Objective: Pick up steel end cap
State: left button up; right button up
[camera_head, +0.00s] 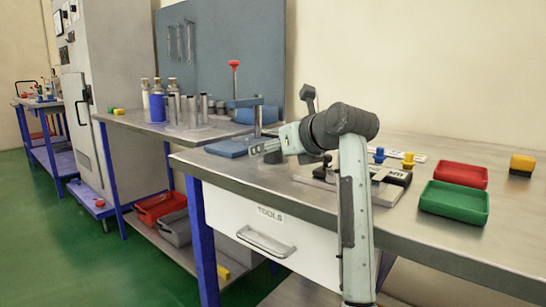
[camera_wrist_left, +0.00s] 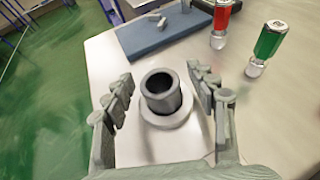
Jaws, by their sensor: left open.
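A hollow grey metal cylinder with an open top, which looks like the steel end cap (camera_wrist_left: 160,84), stands upright on the bench in the left wrist view. A paler round flange or base surrounds its foot. My left gripper (camera_wrist_left: 162,76) is open, with one set of fingers on each side of the cylinder and visible gaps between. In the head view my left gripper (camera_head: 265,148) is over the bench near its left end, and a dark piece (camera_head: 272,158) shows partly behind it. My right gripper is not in view.
A blue mat (camera_wrist_left: 168,30) with small metal pieces lies beyond the cylinder. A red-handled tool (camera_wrist_left: 221,22) and a green-handled tool (camera_wrist_left: 268,42) stand to the right. Red (camera_head: 461,175) and green (camera_head: 454,202) trays sit on the bench's right. The bench edge drops to green floor.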

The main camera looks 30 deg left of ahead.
pick_arm(q)
jog(key=shift+c, duration=0.6)
jog(key=shift+r, duration=0.1)
grip_shut()
